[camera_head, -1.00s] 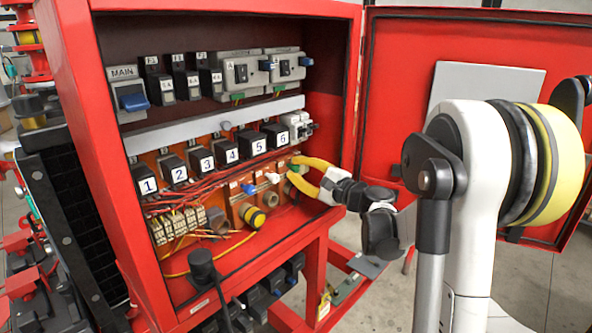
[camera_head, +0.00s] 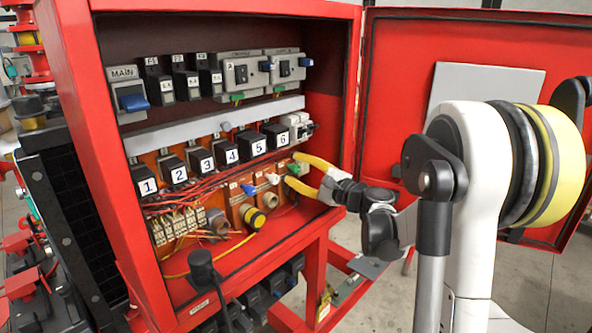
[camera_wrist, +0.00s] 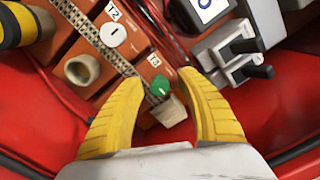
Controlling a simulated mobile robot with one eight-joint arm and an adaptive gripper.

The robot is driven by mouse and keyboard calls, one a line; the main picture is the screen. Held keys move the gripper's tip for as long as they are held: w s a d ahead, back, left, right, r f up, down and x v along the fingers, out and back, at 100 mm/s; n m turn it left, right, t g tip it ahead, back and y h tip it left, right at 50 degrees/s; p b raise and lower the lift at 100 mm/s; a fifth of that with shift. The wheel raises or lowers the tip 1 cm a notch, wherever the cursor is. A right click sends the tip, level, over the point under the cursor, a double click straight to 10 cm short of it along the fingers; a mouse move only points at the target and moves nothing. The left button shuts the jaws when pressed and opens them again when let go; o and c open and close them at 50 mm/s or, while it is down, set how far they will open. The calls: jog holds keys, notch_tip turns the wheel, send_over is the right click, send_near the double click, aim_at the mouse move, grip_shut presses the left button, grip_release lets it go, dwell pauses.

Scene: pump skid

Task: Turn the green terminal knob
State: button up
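The green terminal knob (camera_head: 296,170) is at the right end of the lower terminal row inside the red cabinet. In the wrist view the green knob (camera_wrist: 160,83) lies beside a T3 label, with a pale block just below it. My gripper (camera_head: 290,167) has two yellow fingers, one above and one below the knob in the head view. In the wrist view the fingers of my gripper (camera_wrist: 167,87) are spread with the knob between them and visible gaps on both sides. The gripper is open and holds nothing.
A white knob (camera_wrist: 113,34) sits by the T2 label, and a blue knob (camera_head: 248,189) is farther left. Black numbered breakers (camera_head: 253,146) stand above the terminals. The cabinet's right wall and open red door (camera_head: 400,60) bound the space near my arm.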

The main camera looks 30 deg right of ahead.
jog(key=shift+s, duration=0.15)
jog(key=v, duration=1.1)
jog(key=shift+s+d, duration=0.2)
jog(key=shift+s, duration=0.2)
jog(key=a+n+g, duration=0.1)
jog(key=a, duration=0.1)
jog(key=a+f+n, duration=0.1)
jog(key=a, duration=0.2)
jog(key=a+n+g, duration=0.1)
jog(key=a, duration=0.1)
jog(key=shift+s+a+f+g+y, duration=0.2)
jog(key=shift+f+g+y, duration=0.1)
jog(key=shift+f, duration=0.1)
jog(key=s+a+f+n+g+h, duration=0.1)
jog(key=s+a+f+n+g, duration=0.2)
jog(key=s+a+n, duration=0.3)
jog(key=s+a+f+n+g+h, duration=0.25)
jog(key=s+a+f, duration=0.2)
jog(key=a, duration=0.35)
jog(key=s+f+n+g+h, duration=0.1)
jog(key=s+n+g+h, duration=0.1)
jog(key=s+n, duration=0.6)
jog(key=shift+s+d+f+h+b, duration=0.25)
jog(key=shift+s+d+h+b, duration=0.3)
jog(key=shift+s, duration=0.5)
